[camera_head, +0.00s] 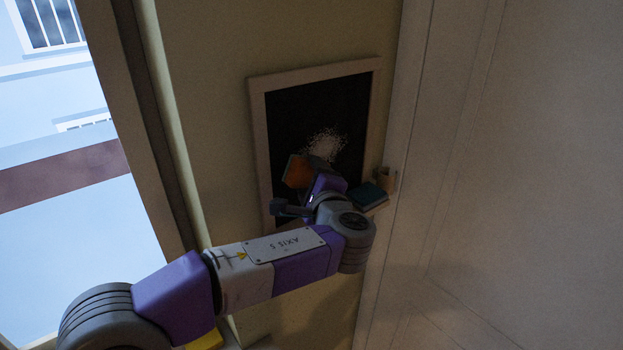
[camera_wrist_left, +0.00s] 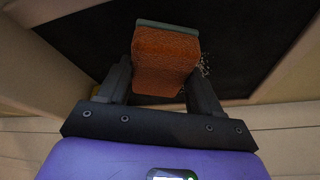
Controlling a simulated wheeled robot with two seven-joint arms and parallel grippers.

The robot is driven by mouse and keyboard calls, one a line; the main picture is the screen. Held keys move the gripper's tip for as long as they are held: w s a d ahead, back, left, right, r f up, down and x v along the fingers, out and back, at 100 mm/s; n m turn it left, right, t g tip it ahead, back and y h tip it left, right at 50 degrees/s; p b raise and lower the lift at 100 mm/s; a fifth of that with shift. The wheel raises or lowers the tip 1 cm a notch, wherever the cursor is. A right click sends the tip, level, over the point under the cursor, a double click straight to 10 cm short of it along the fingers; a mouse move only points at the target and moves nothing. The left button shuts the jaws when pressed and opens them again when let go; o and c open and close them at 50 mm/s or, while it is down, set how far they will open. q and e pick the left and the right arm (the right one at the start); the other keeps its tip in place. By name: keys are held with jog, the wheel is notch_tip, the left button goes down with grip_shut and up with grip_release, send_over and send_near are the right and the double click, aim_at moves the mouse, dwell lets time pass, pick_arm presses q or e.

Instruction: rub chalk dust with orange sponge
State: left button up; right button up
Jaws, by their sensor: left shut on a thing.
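The orange sponge (camera_head: 297,171) is held in my left gripper (camera_head: 307,180), in front of the lower part of the blackboard (camera_head: 290,115). In the left wrist view the sponge (camera_wrist_left: 165,62) sits between the two dark fingers of the gripper (camera_wrist_left: 160,85), and its far end has a dark grey-green edge. A pale patch of chalk dust (camera_head: 325,144) lies on the board just above and right of the sponge. In the wrist view a few white specks (camera_wrist_left: 204,66) show beside the sponge, which hides the rest. I cannot tell whether the sponge touches the board. My right gripper is out of view.
A teal box-like thing (camera_head: 369,195) and a small tan cup-like thing (camera_head: 387,179) stand at the board's lower right. A white door or panel (camera_head: 500,180) fills the right side. A window (camera_head: 55,150) is on the left.

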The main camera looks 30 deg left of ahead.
pick_arm(q)
jog(key=shift+w+a, duration=0.35)
jog(key=shift+a, duration=0.5)
